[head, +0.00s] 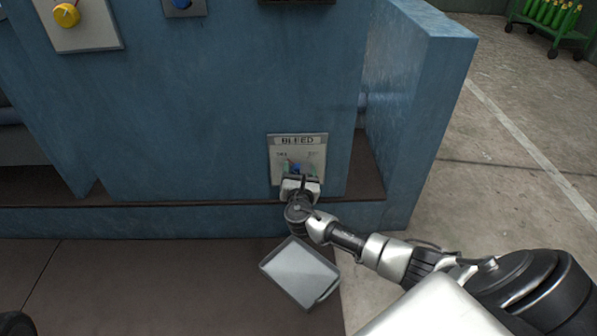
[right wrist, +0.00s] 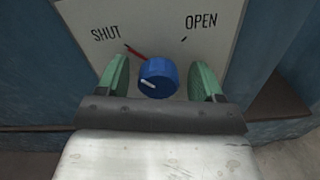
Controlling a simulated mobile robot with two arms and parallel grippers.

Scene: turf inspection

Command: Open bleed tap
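The bleed panel (head: 300,142) is a pale plate marked BLEED, low on the blue cabinet. In the right wrist view the panel (right wrist: 165,32) carries the words SHUT at left and OPEN at right. The bleed tap is a round blue knob (right wrist: 158,77) with a white mark at its lower left; a red line lies on the panel toward SHUT. My right gripper (right wrist: 161,82) is open, its green fingers on either side of the knob, with gaps visible. In the head view my right gripper (head: 300,174) is at the panel and mostly hides the knob. My left gripper is not in view.
The blue cabinet (head: 210,110) has a ledge along its bottom and a projecting side wall (head: 420,100) right of the panel. A grey tray (head: 300,271) lies on the floor below my right wrist. A yellow knob (head: 66,15) is at upper left. A green cart (head: 552,18) stands far right.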

